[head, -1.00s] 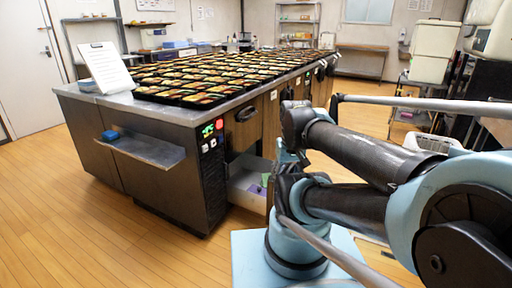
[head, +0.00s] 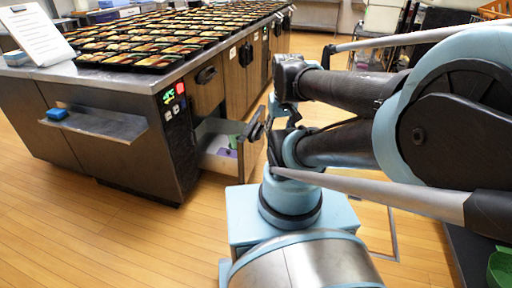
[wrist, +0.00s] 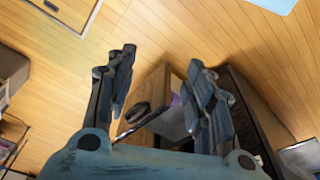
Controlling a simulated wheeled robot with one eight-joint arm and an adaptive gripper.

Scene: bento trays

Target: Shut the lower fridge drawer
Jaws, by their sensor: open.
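The lower fridge drawer (head: 217,158) stands open, pulled out from the near end of the counter's long side. Its wooden front and dark handle are beside my arm in the head view, partly hidden by it. In the wrist view the drawer's wooden front (wrist: 158,90) and handle (wrist: 137,112) show between and beyond my gripper's fingers. My gripper (wrist: 162,60) is open, its two fingers wide apart with nothing held. I cannot tell whether a finger touches the drawer. Green and purple items (head: 228,147) lie inside the drawer.
The steel counter (head: 90,68) carries many bento trays and a sign (head: 35,36). A closed upper drawer (head: 207,90) sits above the open one. A small shelf with a blue item (head: 57,113) juts from the counter's end. The wooden floor (head: 60,235) at left is clear.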

